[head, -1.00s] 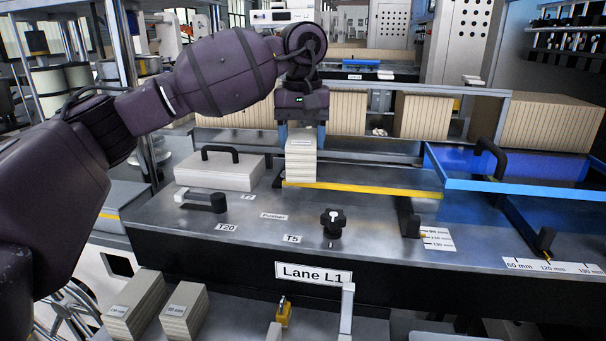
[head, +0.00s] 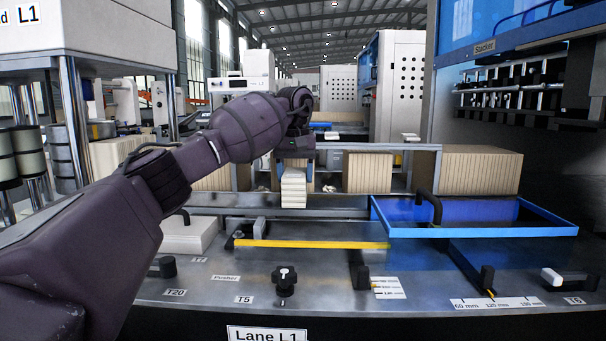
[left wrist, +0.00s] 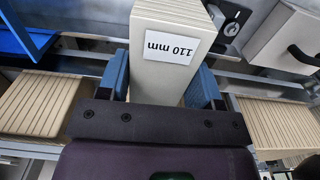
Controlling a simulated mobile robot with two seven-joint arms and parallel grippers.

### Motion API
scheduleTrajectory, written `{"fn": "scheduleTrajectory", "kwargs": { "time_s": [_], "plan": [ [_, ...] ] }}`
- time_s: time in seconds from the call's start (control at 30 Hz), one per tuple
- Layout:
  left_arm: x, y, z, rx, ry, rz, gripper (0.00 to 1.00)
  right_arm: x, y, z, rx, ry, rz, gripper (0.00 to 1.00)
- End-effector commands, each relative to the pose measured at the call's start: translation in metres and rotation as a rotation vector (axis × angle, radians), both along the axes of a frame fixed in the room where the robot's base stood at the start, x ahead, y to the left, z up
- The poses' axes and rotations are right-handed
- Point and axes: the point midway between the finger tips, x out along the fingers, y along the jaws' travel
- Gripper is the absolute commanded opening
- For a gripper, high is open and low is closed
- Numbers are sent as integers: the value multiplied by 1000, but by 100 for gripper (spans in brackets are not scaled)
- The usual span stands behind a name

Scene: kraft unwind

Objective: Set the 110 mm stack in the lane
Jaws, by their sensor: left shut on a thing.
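The 110 mm stack (head: 294,188) is a pale block of layered sheets. My left gripper (head: 295,165) is shut on it and holds it upright above and behind the yellow bar (head: 310,244). In the left wrist view, the blue fingers of my left gripper (left wrist: 161,82) press both sides of the stack (left wrist: 160,75), and its white "110 mm" label shows. A "Lane L1" sign (head: 267,334) is on the front of the metal bench (head: 330,295). Whether the stack's lower end touches anything is hard to tell. My right gripper is not in view.
A blue-framed tray (head: 480,231) with a black handle lies to the right. A white block (head: 188,236) is at left. A black knob (head: 284,281) and a black stop (head: 359,272) stand in front of the bar. Cardboard-coloured stacks (head: 369,173) line the shelf behind.

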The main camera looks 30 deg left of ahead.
Motion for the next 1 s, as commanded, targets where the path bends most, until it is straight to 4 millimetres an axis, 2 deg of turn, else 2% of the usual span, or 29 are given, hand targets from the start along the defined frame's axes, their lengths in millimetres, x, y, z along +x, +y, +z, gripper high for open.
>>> {"fn": "scheduleTrajectory", "kwargs": {
  "time_s": [1.0],
  "plan": [
    [0, 0, -56, -1, 1, 1, 32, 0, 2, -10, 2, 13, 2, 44]
  ]
}}
